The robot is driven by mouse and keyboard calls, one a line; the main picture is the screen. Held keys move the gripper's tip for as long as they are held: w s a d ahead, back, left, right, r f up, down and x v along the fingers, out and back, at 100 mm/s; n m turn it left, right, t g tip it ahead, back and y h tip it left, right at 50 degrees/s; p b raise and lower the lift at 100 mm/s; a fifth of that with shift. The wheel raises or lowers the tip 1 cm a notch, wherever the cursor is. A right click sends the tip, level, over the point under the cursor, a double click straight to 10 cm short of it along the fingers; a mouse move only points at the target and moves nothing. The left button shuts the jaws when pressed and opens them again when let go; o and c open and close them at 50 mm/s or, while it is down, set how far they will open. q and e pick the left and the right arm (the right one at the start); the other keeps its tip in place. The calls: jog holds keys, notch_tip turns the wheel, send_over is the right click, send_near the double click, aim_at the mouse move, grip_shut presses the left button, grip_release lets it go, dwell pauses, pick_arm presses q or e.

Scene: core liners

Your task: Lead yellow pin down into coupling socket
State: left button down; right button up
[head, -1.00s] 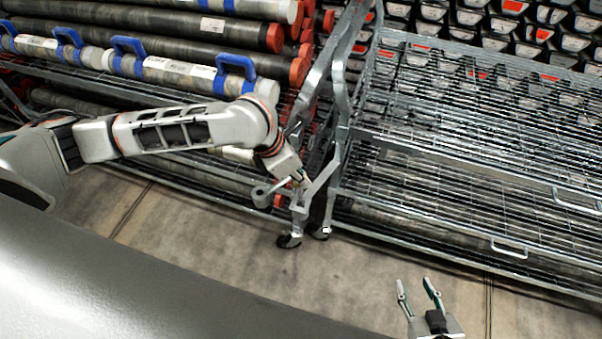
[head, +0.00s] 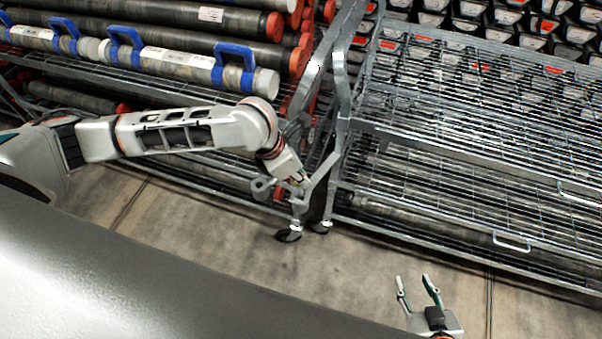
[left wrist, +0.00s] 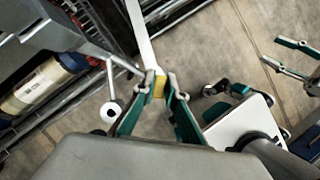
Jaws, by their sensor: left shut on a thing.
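My left gripper (head: 302,182) is at the near corner where the two racks meet. In the left wrist view its green fingertips (left wrist: 161,87) are shut on a small yellow piece, the yellow pin (left wrist: 159,86), at the end of a pale bar (left wrist: 140,30). The pin's lower end is hidden. A grey ring-ended part (left wrist: 110,112), which looks like the coupling socket, lies left of the fingertips, apart from them. It also shows in the head view (head: 262,188). I cannot tell the pin's height over it. My right gripper (head: 419,292) is open and empty over the floor.
The left rack holds core tubes with red caps and pale tubes with blue handles (head: 234,55). The right rack (head: 450,150) has wire mesh shelves. Upright posts (head: 342,100) and castors (head: 289,235) stand close to my left gripper. The floor (head: 230,235) in front is clear.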

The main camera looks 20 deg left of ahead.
pick_arm(q)
jog(key=shift+f+b, duration=0.7)
jog(key=shift+f, duration=1.2)
jog(key=shift+f, duration=0.1)
jog(key=c, duration=2)
grip_release()
jog(key=shift+o, duration=0.2)
jog(key=v, duration=1.2)
